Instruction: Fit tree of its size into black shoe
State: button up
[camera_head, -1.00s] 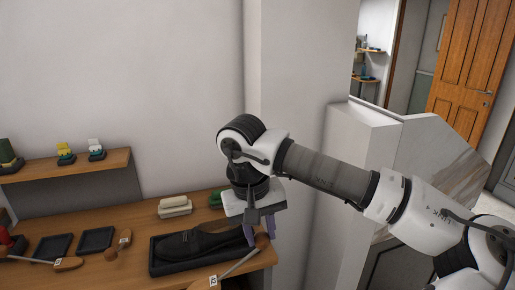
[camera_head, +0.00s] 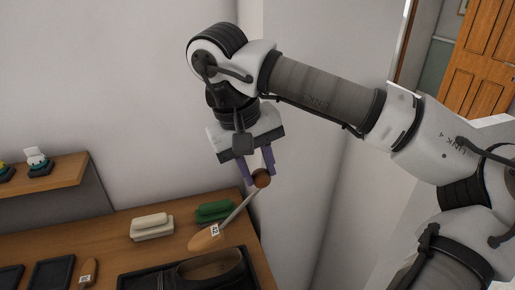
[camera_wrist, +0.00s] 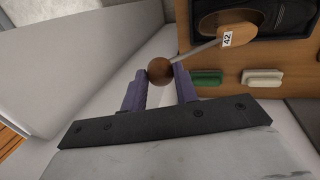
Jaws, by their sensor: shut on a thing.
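My gripper (camera_head: 260,174) has its purple fingers shut on the round brown knob of a wooden shoe tree (camera_head: 208,237). The tree hangs tilted in the air, its metal rod running down and left to a tan toe piece with a number label. In the wrist view the knob (camera_wrist: 159,71) sits between the fingertips and the label on the toe piece (camera_wrist: 240,36) reads 42. The black shoe (camera_head: 215,272) lies in a dark tray (camera_head: 135,281) on the bench below, cut off by the lower picture edge. The tree is apart from the shoe.
A cream brush (camera_head: 151,227) and a green brush (camera_head: 214,210) lie behind the tray. Another labelled shoe tree (camera_head: 88,272) and a dark tray (camera_head: 52,274) are at left. A wall shelf (camera_head: 45,182) holds small items. A wall stands close behind and right of my gripper.

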aim_at(258, 186)
jog(key=shift+w, duration=0.15)
jog(key=shift+s+f, duration=0.2)
jog(key=shift+f, duration=0.3)
jog(key=shift+a+b+x, duration=0.25)
jog(key=shift+x, duration=0.7)
jog(key=shift+a+b+x, duration=0.2)
jog(key=shift+x, duration=0.75)
jog(key=shift+s+f, duration=0.1)
jog(key=shift+s, duration=0.05)
jog(key=shift+f, duration=0.15)
jog(key=shift+f+b, duration=2.35)
jog(key=shift+f, duration=0.45)
